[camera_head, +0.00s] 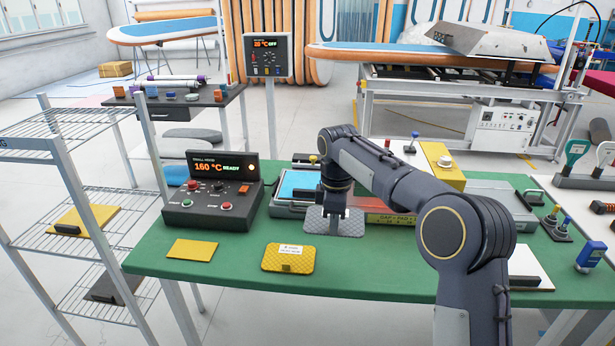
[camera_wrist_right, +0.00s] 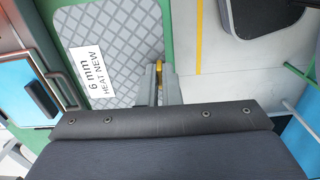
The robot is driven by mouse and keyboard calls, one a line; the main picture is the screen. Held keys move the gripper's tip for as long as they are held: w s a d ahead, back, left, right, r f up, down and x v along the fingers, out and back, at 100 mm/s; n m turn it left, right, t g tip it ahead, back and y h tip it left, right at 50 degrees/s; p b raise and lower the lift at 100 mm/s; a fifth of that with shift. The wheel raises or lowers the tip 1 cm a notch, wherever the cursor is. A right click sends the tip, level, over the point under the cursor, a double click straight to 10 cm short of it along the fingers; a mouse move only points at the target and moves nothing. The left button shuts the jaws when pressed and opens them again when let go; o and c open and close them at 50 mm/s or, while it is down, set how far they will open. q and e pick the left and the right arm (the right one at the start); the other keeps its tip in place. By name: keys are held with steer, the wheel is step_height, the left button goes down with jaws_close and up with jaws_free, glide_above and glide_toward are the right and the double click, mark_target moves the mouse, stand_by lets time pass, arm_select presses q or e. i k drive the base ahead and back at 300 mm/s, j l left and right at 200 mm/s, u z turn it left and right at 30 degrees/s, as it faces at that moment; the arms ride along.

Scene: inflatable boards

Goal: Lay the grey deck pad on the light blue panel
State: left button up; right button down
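The grey deck pad (camera_head: 352,228) has a diamond pattern and lies near the middle of the green table. In the right wrist view the pad (camera_wrist_right: 130,60) carries a white label reading "6 mm HEAT NEW". The light blue panel (camera_head: 297,183) lies in a grey framed unit behind the pad; a light blue surface also shows at the left of the wrist view (camera_wrist_right: 14,82). My right gripper (camera_head: 334,224) points down at the pad. In the wrist view its fingers (camera_wrist_right: 162,85) are close together at the pad's edge, with something yellow between them. Whether they grip is unclear. My left gripper is out of view.
A control box (camera_head: 212,200) reading 160 °C stands left on the green table (camera_head: 230,276). A labelled yellow pad (camera_head: 288,260) and a plain yellow piece (camera_head: 192,250) lie along the front. A wire rack (camera_head: 75,200) stands left. My right arm hides part of the table's right side.

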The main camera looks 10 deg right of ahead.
mark_target(310, 182)
steer(key=i, duration=1.15)
